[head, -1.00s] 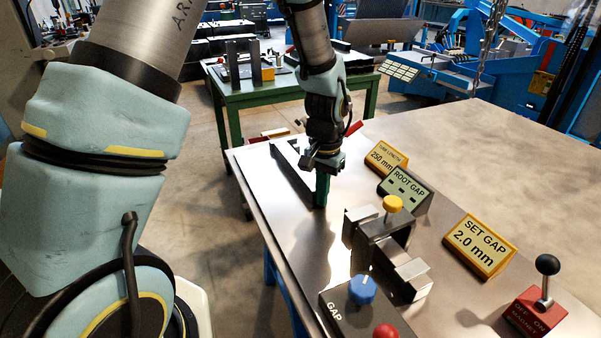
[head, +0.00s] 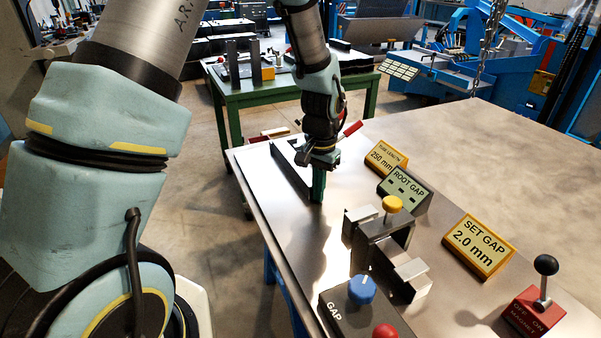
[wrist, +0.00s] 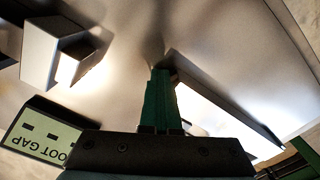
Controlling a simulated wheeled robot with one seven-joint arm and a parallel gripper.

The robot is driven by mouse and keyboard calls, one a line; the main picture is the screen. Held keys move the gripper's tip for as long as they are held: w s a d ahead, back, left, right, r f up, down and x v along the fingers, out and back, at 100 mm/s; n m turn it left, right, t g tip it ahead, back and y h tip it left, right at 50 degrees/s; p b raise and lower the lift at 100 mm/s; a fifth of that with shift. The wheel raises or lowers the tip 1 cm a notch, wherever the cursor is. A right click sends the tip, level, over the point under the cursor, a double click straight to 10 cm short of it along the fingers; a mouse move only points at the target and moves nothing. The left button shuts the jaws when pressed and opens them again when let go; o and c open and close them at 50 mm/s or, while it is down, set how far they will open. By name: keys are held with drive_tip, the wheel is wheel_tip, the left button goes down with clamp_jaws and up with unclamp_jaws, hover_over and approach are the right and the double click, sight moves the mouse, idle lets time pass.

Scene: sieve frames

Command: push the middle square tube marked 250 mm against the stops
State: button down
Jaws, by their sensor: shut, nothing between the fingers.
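My gripper (head: 317,192) points down over the metal bench, its green fingers shut and empty. In the wrist view the shut fingers (wrist: 160,95) reach toward the bench beside a long dark-edged bar. That bar (head: 291,172) lies in the head view just left of my fingers; I cannot tell whether they touch it. I cannot make out a 250 mm mark on any tube. A yellow sign (head: 386,157) reads TUBE LENGTH 250 mm. A metal fixture (head: 378,234) with a yellow knob stands nearer the camera; its silver block (wrist: 52,55) shows upper left in the wrist view.
A gap box with a blue knob (head: 362,289) and a red magnet lever box (head: 536,312) are nearer. The bench's far right is clear.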

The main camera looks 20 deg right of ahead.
drive_tip(key=shift+s, duration=0.15)
drive_tip(key=shift+s, duration=0.5)
wheel_tip(320, 180, up, 7)
drive_tip(key=p, duration=0.5)
drive_tip(key=shift+p, duration=0.4)
drive_tip(key=w+a+r+n, duration=0.2)
drive_tip(key=a+r, duration=0.1)
drive_tip(key=a, duration=0.5)
drive_tip(key=w+a+r+n, duration=0.3)
drive_tip(key=a, duration=0.5)
drive_tip(key=s+a+r+n, duration=0.2)
drive_tip(key=a, duration=0.5)
drive_tip(key=s+a+r+n+t, duration=0.1)
drive_tip(key=s+a+r+n, duration=0.1)
drive_tip(key=a, duration=0.6)
drive_tip(key=shift+n+t, duration=0.3)
drive_tip(key=shift+n, duration=0.1)
